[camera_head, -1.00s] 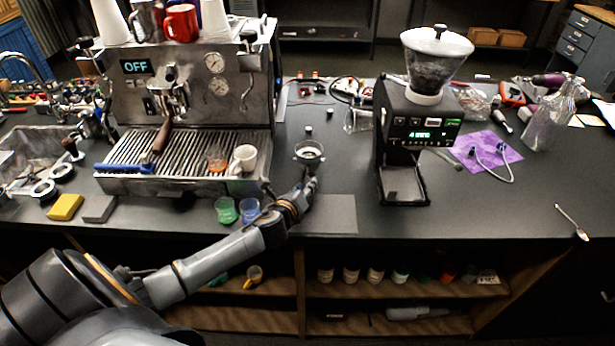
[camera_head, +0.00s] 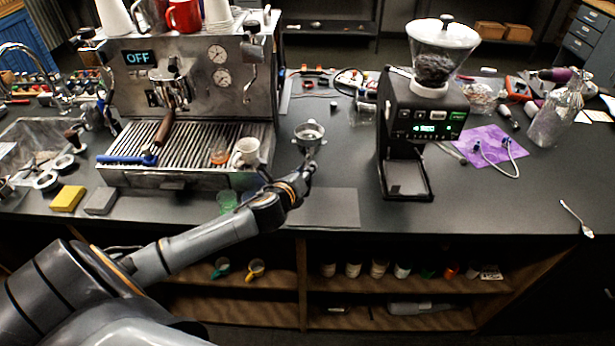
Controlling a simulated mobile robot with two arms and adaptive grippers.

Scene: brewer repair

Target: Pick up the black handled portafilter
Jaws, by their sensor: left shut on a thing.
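The portafilter (camera_head: 309,133) shows as a round metal basket between the espresso machine and the grinder. It appears raised above the dark counter. Its black handle is hidden by my left gripper (camera_head: 307,168), which is shut on it. My left arm reaches in from the lower left. My right gripper is not in view.
The espresso machine (camera_head: 190,92) stands left, with a white cup (camera_head: 246,151) on its drip tray. The grinder (camera_head: 415,125) stands right. A green cup (camera_head: 227,200) is close to my left arm. A grey mat (camera_head: 335,208) lies at the counter's front edge.

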